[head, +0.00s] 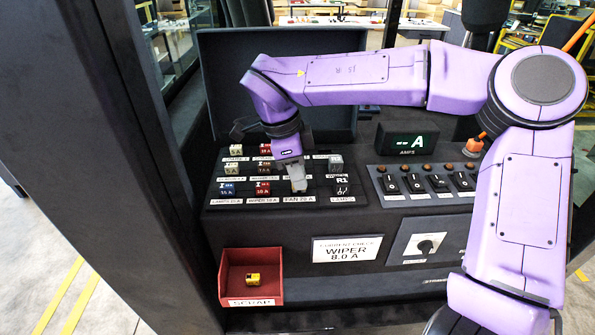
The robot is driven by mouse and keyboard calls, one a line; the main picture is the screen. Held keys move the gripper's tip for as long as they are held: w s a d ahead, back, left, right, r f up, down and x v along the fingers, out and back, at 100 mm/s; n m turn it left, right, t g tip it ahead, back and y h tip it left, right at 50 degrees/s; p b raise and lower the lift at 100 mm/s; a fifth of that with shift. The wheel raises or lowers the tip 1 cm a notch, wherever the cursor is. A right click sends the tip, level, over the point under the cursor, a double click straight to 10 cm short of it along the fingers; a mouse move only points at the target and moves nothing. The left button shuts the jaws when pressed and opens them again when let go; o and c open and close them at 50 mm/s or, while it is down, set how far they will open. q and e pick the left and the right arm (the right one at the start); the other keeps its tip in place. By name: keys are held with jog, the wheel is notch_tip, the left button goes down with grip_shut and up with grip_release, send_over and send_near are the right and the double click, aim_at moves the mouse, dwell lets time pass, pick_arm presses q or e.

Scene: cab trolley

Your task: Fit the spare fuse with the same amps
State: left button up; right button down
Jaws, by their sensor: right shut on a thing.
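My right gripper (297,180) points down at the fuse panel (315,187), just above the label "FAN 20 A" (299,199). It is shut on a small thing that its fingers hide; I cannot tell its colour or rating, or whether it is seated. Left of it, fuses stand in rows: a blue one (227,188) above a lamps label, a red one (263,188) above "WIPER 10 A", and pale and red ones behind. A yellow fuse (253,279) lies in the red scrap bin (231,284). My left gripper is not in view.
A grey relay (336,163) stands right of my gripper, near the mark "R1". A row of switches (415,183) and the amps display (407,140) are further right. A card (346,249) reads "WIPER 8.0 A", beside a rotary knob (425,246). An open lid (225,85) rises behind.

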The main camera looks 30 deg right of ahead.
jog(key=shift+p, duration=0.4)
dwell(0.8)
jog(key=shift+f, duration=0.55)
dwell(1.0)
jog(key=c, duration=1)
grip_release()
jog(key=shift+c, duration=0.2)
jog(key=v, duration=1)
jog(key=shift+r+b, duration=0.3)
jog(key=shift+b, duration=0.15)
jog(key=shift+w+a, duration=0.1)
jog(key=shift+a, duration=0.05)
